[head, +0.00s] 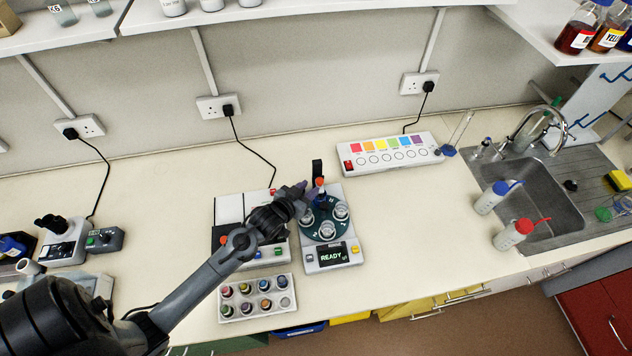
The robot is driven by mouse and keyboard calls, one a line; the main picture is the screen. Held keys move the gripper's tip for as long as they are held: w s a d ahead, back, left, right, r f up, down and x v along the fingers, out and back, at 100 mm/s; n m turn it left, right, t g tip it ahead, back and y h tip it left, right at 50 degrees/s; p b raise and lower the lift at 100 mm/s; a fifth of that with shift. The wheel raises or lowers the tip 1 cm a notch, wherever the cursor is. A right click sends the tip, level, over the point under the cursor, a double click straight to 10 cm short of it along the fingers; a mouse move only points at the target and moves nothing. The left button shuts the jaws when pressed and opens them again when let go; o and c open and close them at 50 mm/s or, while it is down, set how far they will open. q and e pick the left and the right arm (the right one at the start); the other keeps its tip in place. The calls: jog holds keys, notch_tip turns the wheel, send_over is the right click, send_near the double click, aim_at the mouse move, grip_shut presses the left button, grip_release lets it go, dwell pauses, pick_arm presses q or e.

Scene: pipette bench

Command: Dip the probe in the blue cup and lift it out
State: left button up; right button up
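My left gripper (302,191) reaches in from the left, over a white device (335,263) with a dark green round carousel (313,229) and a display reading READY. Several clear cups (340,210) stand in the carousel. A small upright piece with an orange-red top (319,182) and a dark blue part below shows right at the gripper's tips; it may be the probe. I cannot tell whether the fingers hold it. No cup can be clearly made out as blue from here. My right gripper is out of view.
A white tray (234,311) of several coloured-top vials lies in front. A white box with buttons (228,207) stands left of the carousel device. A colour-strip panel (388,154) lies behind. Bench right of the device is clear up to the bottles (490,200) and sink.

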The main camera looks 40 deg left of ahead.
aim_at(320, 180)
pick_arm(q)
jog(key=shift+x, duration=2.8)
jog(key=shift+c, duration=0.3)
grip_shut()
